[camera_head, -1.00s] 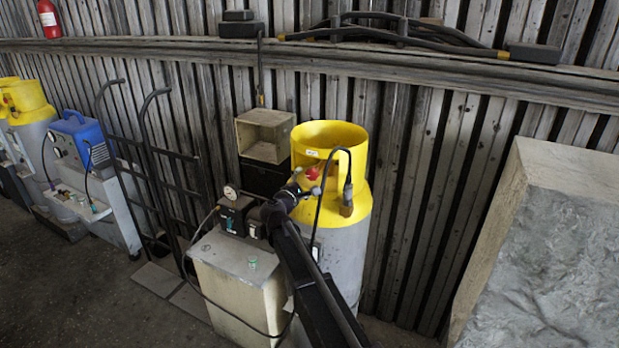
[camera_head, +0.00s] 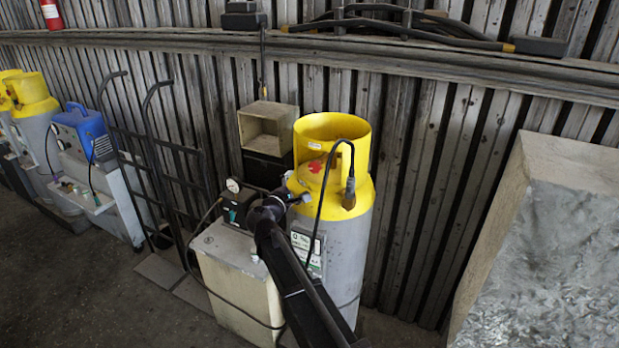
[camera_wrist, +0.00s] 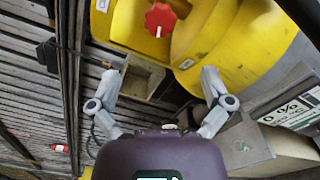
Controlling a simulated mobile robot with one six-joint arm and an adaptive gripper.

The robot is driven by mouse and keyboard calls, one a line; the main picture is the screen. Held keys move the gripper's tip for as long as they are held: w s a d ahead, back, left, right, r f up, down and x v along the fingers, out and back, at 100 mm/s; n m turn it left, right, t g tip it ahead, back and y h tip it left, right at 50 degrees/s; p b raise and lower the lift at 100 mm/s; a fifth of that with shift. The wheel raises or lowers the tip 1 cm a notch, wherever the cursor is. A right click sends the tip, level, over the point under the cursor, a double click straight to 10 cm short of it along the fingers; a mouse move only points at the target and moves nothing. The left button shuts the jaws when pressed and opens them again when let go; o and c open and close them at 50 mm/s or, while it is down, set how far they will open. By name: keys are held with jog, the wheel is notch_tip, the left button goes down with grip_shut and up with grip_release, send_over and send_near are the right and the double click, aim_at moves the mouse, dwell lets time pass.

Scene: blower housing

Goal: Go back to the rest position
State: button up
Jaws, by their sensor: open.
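My gripper (camera_head: 294,197) is in front of the yellow-topped grey gas cylinder (camera_head: 340,240), low on its yellow collar and left of the hanging black hose. In the wrist view my gripper (camera_wrist: 160,80) has its two grey fingers spread wide with nothing between them. The red valve knob (camera_wrist: 160,19) lies beyond the fingertips, apart from them, inside the yellow collar (camera_wrist: 250,35). The knob also shows small in the head view (camera_head: 315,167). No separate rest position is marked in view.
A beige cabinet (camera_head: 228,275) with a gauge box (camera_head: 238,203) and cable stands left of the cylinder. An open wooden box (camera_head: 268,130) is behind. A hand truck (camera_head: 150,160) and blue unit (camera_head: 82,135) stand left. A large stone-like block (camera_head: 560,240) is at right; floor shows lower left.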

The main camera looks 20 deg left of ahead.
jog(key=d+f+m+g+h+b, duration=0.25)
jog(key=d+f+m, duration=0.2)
jog(key=d, duration=0.75)
jog(key=d+f+m+g+h+b, duration=0.1)
jog(key=d+f+m+g, duration=0.4)
jog(key=d, duration=0.6)
jog(key=d+f+m+g+h+b, duration=0.1)
jog(key=d+f+m+g, duration=0.15)
jog(key=d+f, duration=0.7)
jog(key=s+d+f+m+g+y+b, duration=0.3)
jog(key=s+d+f+m+g, duration=0.1)
jog(key=s+d, duration=0.5)
jog(key=s+d+f+m+g+y+b, duration=0.2)
jog(key=s+d+f+m, duration=0.4)
jog(key=s+d, duration=0.3)
jog(key=d+m+g+y, duration=0.1)
jog(key=d+g, duration=0.1)
jog(key=d, duration=0.1)
jog(key=shift+s+b, duration=0.4)
